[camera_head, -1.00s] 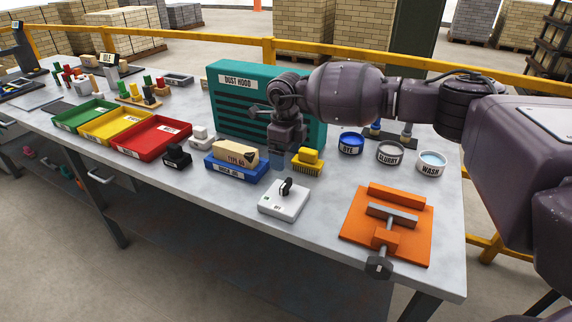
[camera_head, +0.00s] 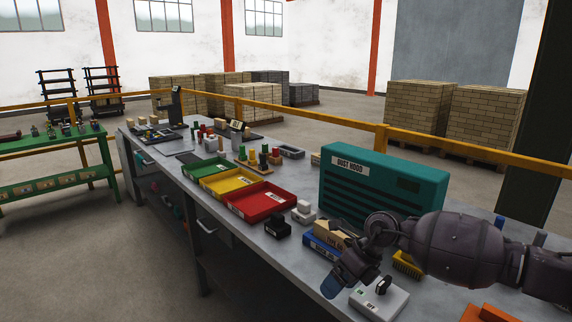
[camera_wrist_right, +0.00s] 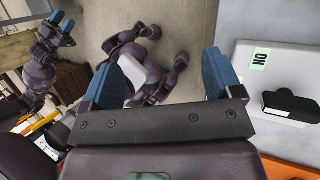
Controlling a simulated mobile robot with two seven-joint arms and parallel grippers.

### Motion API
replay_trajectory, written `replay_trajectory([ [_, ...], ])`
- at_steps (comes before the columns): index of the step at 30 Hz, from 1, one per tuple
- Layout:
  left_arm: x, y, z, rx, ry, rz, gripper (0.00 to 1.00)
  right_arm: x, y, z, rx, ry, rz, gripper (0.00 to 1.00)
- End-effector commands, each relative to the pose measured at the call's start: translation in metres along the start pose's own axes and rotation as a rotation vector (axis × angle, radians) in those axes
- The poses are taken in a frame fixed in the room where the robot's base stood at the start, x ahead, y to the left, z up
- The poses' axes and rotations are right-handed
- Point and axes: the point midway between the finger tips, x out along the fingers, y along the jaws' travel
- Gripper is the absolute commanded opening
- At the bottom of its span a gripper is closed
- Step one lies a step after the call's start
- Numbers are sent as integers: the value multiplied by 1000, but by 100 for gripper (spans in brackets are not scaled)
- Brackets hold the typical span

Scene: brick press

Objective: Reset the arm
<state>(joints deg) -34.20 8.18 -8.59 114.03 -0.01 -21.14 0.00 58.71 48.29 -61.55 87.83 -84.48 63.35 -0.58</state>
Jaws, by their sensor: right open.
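My right gripper (camera_head: 332,286) hangs at the table's front edge, tilted down and left, beside the white switch box (camera_head: 380,300) with a black knob. In the right wrist view its blue fingers (camera_wrist_right: 160,82) stand wide apart with nothing between them. The switch box (camera_wrist_right: 275,75) lies to their right there, with a green ON label. My left gripper (camera_wrist_right: 56,26) shows small at the upper left of the wrist view, its blue fingertips apart and empty. It is outside the head view.
Close behind the right gripper are a type-labelled brick (camera_head: 331,232) on a blue jig (camera_head: 320,246), a yellow brush (camera_head: 408,265) and the teal dust hood (camera_head: 385,180). Red (camera_head: 262,200), yellow and green trays lie farther left. Open floor lies in front of the table.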

Motion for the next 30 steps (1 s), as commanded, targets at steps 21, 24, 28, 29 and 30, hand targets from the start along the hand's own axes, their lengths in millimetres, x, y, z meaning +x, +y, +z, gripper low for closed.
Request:
replay_trajectory([
  [21, -3, 0, 4, -1, -9, -1, 43, -4, 131, 17, 1016, -1121, 960, 85],
  [24, -3, 0, 5, -1, -10, -2, 43, -14, 111, -3, 1253, -1246, 1002, 85],
  [28, -3, 0, 5, -1, -10, -2, 43, -19, 82, -41, 1581, -1386, 1015, 85],
  [29, -3, 0, 5, -1, -10, -2, 43, -19, 76, -52, 1661, -1412, 1011, 85],
  [30, -3, 0, 5, -1, -9, -2, 43, -18, 68, -68, 1766, -1447, 1002, 85],
])
